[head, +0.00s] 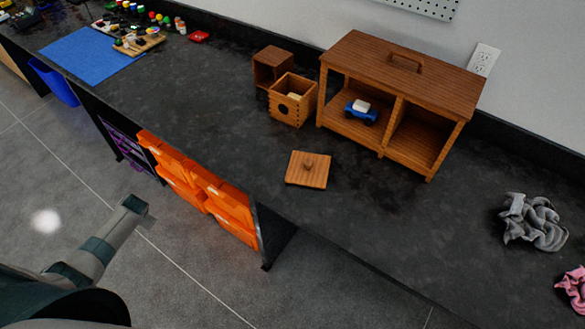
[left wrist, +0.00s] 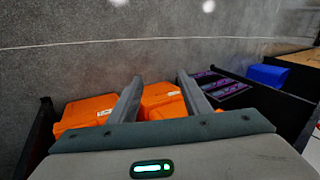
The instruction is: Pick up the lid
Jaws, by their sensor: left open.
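The lid (head: 308,169) is a square wooden plate with a small round knob on top. It lies flat on the dark counter (head: 230,150) near the front edge, in the head view only. An open wooden box (head: 292,99) with a round hole in its front stands behind it, with something pale inside. My left arm comes in from the lower left in the head view, in front of the counter and well away from the lid. In the left wrist view my left gripper (left wrist: 158,97) is open and empty, facing orange bins. My right gripper is in neither view.
A wooden cabinet (head: 440,90) with a blue toy car (head: 361,111) stands behind the lid. Another wooden box (head: 272,66) is beside the open box. Orange bins (head: 200,190) sit below the counter edge. Grey cloth (head: 534,222) lies at right. The counter around the lid is clear.

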